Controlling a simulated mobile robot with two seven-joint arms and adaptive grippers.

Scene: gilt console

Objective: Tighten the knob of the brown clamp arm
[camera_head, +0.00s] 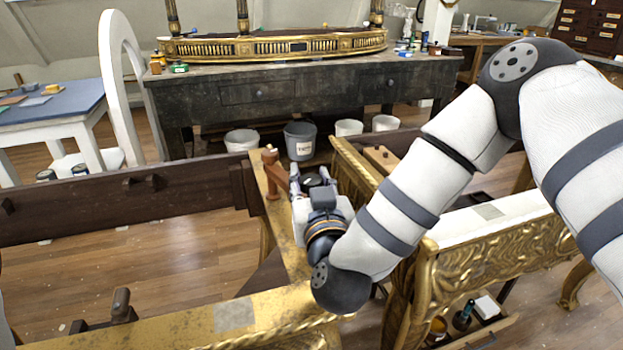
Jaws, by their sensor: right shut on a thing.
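The brown clamp arm (275,174) stands on the gilt rail (292,250) near the middle of the view. It has an upright post with a rounded top, and an arm reaching right toward my right gripper. My right gripper (311,175) comes in from the right, just right of the clamp arm, its fingers pointing away from me. It is shut on a small dark round piece (312,180) that looks like the knob. The fingers and gripper body hide most of it, and I cannot tell how far it is turned. My left gripper is out of view.
A second brown peg-like piece (122,304) stands at the lower left. A dark wooden rail (130,203) crosses the left side. Carved gilt panels (485,255) lie under my right arm. A dark workbench (300,88) and several buckets (300,141) are behind. Open floor shows at left.

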